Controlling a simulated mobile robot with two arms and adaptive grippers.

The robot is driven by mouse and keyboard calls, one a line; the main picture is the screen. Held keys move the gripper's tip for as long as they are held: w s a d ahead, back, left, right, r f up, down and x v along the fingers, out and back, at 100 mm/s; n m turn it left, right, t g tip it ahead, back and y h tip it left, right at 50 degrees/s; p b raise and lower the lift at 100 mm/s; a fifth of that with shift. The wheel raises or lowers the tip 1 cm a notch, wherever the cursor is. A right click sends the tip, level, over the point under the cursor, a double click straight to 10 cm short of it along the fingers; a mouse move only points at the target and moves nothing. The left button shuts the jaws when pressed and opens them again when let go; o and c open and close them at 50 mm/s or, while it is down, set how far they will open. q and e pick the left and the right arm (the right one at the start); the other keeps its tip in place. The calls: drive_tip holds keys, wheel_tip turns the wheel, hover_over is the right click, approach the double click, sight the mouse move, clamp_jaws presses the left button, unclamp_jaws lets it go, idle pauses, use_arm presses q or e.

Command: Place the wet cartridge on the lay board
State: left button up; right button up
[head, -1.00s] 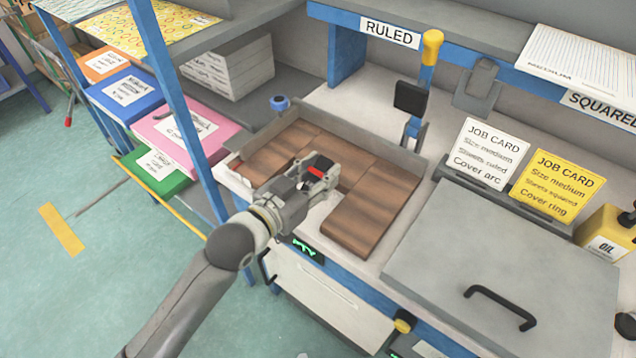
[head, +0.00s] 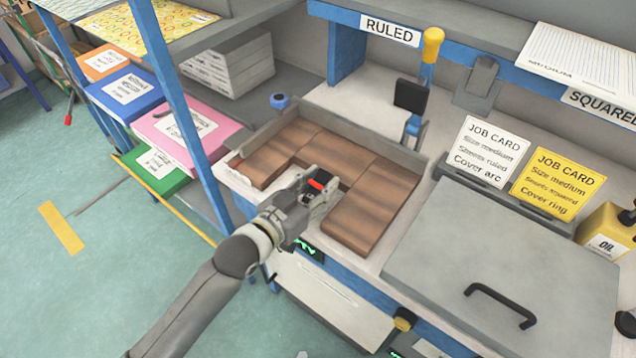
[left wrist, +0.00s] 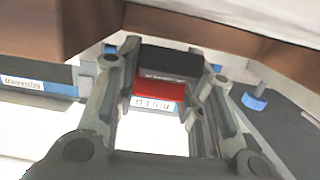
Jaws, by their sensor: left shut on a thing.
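My left gripper (head: 318,192) is shut on a small black and red block (head: 316,184), which looks like the cartridge. In the left wrist view the block (left wrist: 170,75) sits between the two fingers, black above and red below. The brown wooden board (head: 345,205) lies inside a low grey fence on the bench, with an open notch at its front. My gripper is at this notch, in front of the board's middle. Whether the block touches anything is hidden.
A blue post (head: 175,85) stands left of my arm. A grey lid with a black handle (head: 500,305) covers the bench at right. Two job cards (head: 490,152) stand behind it. A blue ring-like item (head: 279,101) sits behind the fence, and a yellow oil can (head: 605,232) stands far right.

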use_arm(q)
drive_tip(key=o, duration=1.1)
drive_tip(key=shift+o, duration=0.2)
drive_tip(key=shift+r, duration=0.3)
drive_tip(key=shift+r+p, duration=0.35)
drive_tip(key=shift+r, duration=0.2)
drive_tip(key=b+v, duration=0.1)
drive_tip(key=v, duration=1.1)
drive_tip(key=shift+f, duration=0.2)
drive_tip(key=shift+f, duration=0.1)
